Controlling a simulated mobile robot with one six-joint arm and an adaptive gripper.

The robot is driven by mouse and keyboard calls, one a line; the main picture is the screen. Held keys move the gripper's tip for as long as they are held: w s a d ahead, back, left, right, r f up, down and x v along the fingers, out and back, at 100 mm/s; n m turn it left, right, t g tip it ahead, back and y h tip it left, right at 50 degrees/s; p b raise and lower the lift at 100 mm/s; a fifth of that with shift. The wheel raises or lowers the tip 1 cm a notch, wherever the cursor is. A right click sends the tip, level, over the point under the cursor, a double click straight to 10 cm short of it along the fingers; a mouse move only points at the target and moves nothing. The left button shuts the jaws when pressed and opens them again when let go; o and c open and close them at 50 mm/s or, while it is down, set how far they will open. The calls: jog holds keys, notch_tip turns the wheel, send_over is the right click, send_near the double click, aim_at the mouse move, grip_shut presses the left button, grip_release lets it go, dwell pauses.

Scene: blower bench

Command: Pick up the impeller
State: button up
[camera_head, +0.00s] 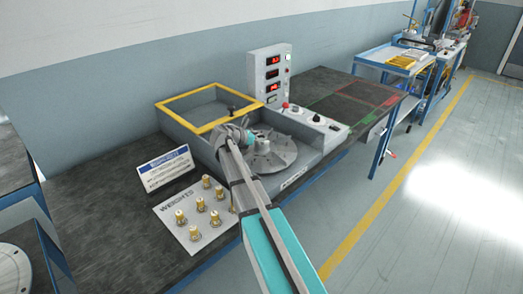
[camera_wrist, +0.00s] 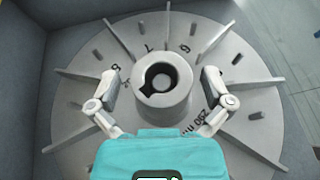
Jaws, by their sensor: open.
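The impeller (camera_head: 268,152) is a grey metal disc with raised radial vanes and a central hub. It sits in the grey balancing machine on the bench. In the wrist view the impeller (camera_wrist: 205,60) fills most of the picture, with its bored hub (camera_wrist: 163,85) near the middle. My gripper (camera_wrist: 160,88) is open, with one finger on each side of the hub; a gap shows between each finger and the hub. In the head view my gripper (camera_head: 240,135) is over the left part of the impeller, and my arm hides some of it.
A yellow-framed guard (camera_head: 205,93) stands open behind the impeller. A display box (camera_head: 270,73) and a control panel (camera_head: 315,123) stand behind and right. Red-green marked mats (camera_head: 350,98) are at right.

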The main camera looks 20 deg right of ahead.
aim_at(265, 135)
jog(key=shift+x, duration=0.95)
jog(key=c, duration=1.3)
jog(key=shift+r, duration=0.15)
notch_tip(265, 135, up, 10)
jog(key=p, duration=0.9)
jog(key=shift+p, duration=0.35)
